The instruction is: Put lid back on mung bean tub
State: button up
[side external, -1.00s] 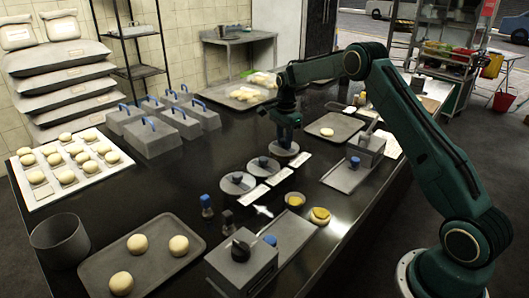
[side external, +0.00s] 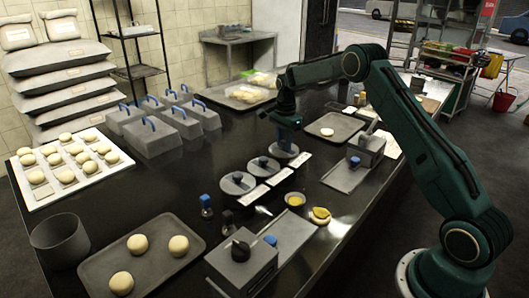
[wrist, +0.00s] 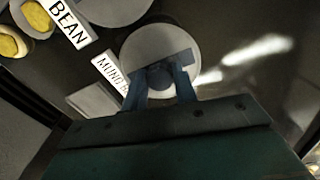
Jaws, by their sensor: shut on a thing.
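My gripper (side external: 285,139) points down at the far end of a short row of round grey tubs, its blue fingers shut on the knob of a round grey lid (wrist: 140,45). The wrist view shows the lid beneath my gripper (wrist: 162,88), beside a white card reading "MUNG" (wrist: 110,70), partly hidden by a finger. The lid also shows in the side view (side external: 290,154). The mung bean tub is hidden beneath or behind the lid; I cannot tell whether the lid rests fully on it.
Two other round tubs, the middle one (side external: 263,165) and the near one (side external: 238,183), stand close by with label cards. Grey lidded boxes (side external: 152,139) stand left; dark counter between is clear.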

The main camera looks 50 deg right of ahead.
jog(key=shift+f, duration=0.3)
dwell(0.5)
jog(key=o, duration=1)
jog(key=shift+o, duration=0.2)
notch_tip(320, 180, up, 14)
